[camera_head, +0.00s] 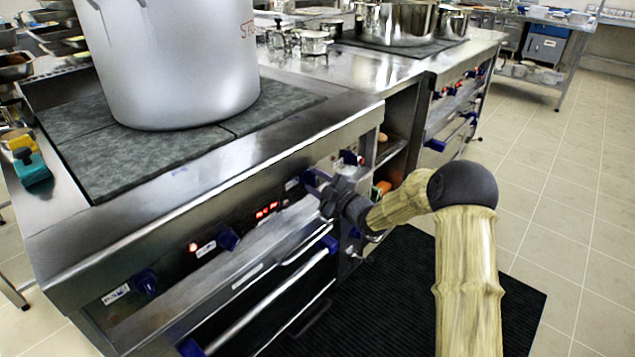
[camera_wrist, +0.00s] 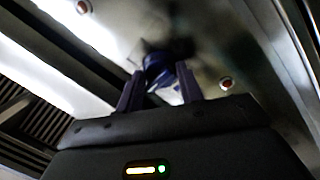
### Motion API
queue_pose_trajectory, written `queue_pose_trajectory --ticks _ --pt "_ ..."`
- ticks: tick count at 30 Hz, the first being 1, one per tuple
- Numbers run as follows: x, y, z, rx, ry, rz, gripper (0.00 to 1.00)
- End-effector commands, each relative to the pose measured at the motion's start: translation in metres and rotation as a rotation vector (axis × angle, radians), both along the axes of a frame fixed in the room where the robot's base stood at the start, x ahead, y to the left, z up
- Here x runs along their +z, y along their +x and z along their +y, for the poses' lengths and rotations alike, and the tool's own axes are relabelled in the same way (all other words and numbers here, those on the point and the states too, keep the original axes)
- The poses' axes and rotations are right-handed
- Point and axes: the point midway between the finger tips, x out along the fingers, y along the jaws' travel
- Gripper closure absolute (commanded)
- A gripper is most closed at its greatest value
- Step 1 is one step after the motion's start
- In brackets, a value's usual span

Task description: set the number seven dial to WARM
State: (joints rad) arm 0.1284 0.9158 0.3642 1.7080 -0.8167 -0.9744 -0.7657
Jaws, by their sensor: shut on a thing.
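My gripper (camera_head: 314,182) is at the stove's front control panel, and its two fingers also show in the wrist view (camera_wrist: 160,80). It is shut on a dark blue dial (camera_wrist: 158,66), with one finger on each side of the knob. In the head view my gripper mostly hides that dial. I cannot read its number or its setting in either view. Other blue dials (camera_head: 228,239) and (camera_head: 146,282) sit farther left on the same panel, with small white labels beside them.
A large grey stockpot (camera_head: 180,70) stands on the dark stove top (camera_head: 150,160). A black mat (camera_head: 400,285) lies on the tiled floor, which is open at right.

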Motion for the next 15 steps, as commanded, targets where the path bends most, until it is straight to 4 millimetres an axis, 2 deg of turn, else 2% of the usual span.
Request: queue_pose_trajectory --ticks 15 --pt "0.0036 -0.0012 0.0003 0.0 0.212 0.276 0.86"
